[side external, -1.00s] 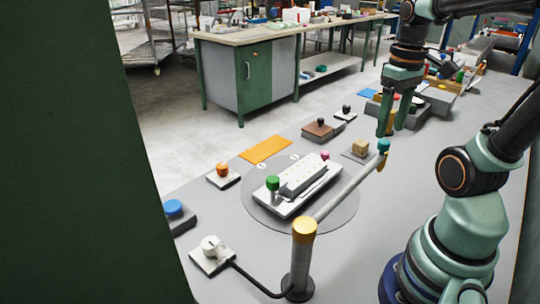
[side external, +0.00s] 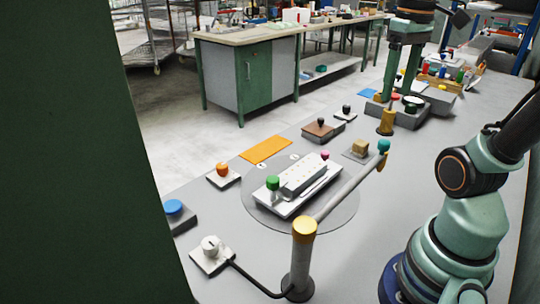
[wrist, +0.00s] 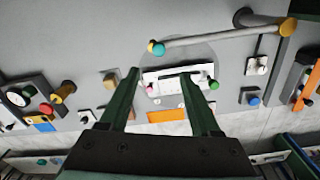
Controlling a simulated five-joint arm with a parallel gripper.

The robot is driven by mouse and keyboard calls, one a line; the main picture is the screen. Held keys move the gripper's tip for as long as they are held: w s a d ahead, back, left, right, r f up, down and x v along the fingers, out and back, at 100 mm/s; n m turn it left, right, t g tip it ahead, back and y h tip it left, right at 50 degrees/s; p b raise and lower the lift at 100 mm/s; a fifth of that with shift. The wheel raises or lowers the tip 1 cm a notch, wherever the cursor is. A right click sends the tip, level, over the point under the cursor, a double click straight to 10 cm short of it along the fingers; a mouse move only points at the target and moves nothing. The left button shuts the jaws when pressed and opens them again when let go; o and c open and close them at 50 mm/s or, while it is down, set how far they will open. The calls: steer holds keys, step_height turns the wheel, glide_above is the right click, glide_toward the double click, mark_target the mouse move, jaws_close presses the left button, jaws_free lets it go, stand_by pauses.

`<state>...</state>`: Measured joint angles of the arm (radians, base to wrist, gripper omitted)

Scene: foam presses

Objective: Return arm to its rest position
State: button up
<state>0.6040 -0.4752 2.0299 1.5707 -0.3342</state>
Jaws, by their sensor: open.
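My gripper (side external: 398,94) is in the upper right of the side external view, with its two green fingers pointing down. In the wrist view my gripper (wrist: 160,73) has its fingers spread apart with nothing between them. It is raised above the table, and the grey block unit (side external: 300,182) with a green knob and a pink knob lies on a round plate in the nearer middle of the table. That unit (wrist: 172,80) shows beyond and between the fingers in the wrist view.
A post with a gold cap (side external: 304,228) carries a slanted bar with a teal end (side external: 384,146). An orange sheet (side external: 266,150), an orange-knobbed block (side external: 222,172), a blue-knobbed block (side external: 173,208) and a white dial (side external: 210,246) lie leftward. A yellow piece (side external: 386,124) stands below the gripper.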

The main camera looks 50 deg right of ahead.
steer(key=w+a+f+n+t, duration=0.1)
steer(key=w+a+f+t, duration=0.1)
steer(key=a, duration=0.5)
steer(key=w+a+f+n+t, duration=0.2)
steer(key=w+a+f+t, duration=0.1)
steer(key=w+a+f, duration=0.2)
steer(key=shift+w+a, duration=0.5)
steer(key=shift+a, duration=0.6)
